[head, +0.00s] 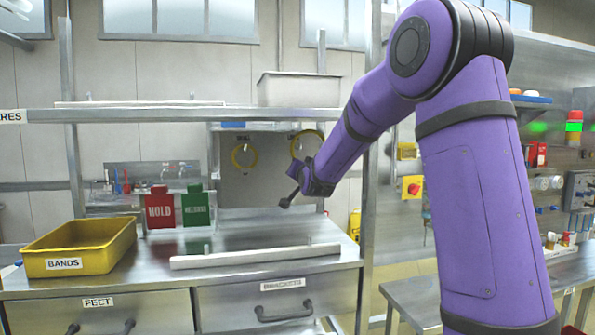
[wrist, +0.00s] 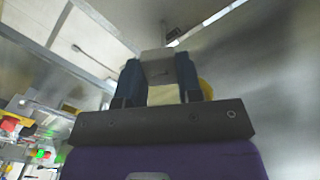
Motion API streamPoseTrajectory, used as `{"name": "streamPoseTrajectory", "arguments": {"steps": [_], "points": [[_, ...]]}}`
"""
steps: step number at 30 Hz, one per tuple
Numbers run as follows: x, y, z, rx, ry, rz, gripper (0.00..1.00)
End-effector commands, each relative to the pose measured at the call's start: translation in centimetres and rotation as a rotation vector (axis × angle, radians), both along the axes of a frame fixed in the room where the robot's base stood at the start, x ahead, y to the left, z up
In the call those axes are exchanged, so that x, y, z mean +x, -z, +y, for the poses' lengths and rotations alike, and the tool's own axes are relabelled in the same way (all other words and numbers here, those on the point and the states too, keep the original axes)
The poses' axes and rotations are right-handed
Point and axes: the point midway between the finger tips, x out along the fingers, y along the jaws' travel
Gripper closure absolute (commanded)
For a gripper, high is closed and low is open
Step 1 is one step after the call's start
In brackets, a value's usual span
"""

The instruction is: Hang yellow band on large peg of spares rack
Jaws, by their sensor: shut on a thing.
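The yellow band (head: 294,143) is a thin ring at the right part of the rack's back panel in the head view. My gripper (head: 297,170) is just below the band and shut on its lower edge. In the wrist view my gripper (wrist: 158,80) has its two dark fingers around a pale block, and a bit of the yellow band (wrist: 206,88) shows behind the right finger. The spares rack (head: 268,172) is a grey panel under the shelf. The large peg is not clear behind the band, so I cannot tell whether the band is around it.
Another yellow ring (head: 244,156) hangs on the rack's left part. A shelf edge (head: 200,114) runs above. A yellow bin (head: 80,262) marked BANDS, red HOLD (head: 159,210) and green (head: 196,208) blocks and a pale bar (head: 255,256) stand on the bench.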

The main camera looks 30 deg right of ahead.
Motion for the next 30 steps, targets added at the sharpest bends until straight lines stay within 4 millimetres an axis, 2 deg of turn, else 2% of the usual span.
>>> {"name": "streamPoseTrajectory", "arguments": {"steps": [30], "points": [[5.4, 0.0, -1.6, 0.0, 0.0, 0.001, 0.9]]}}
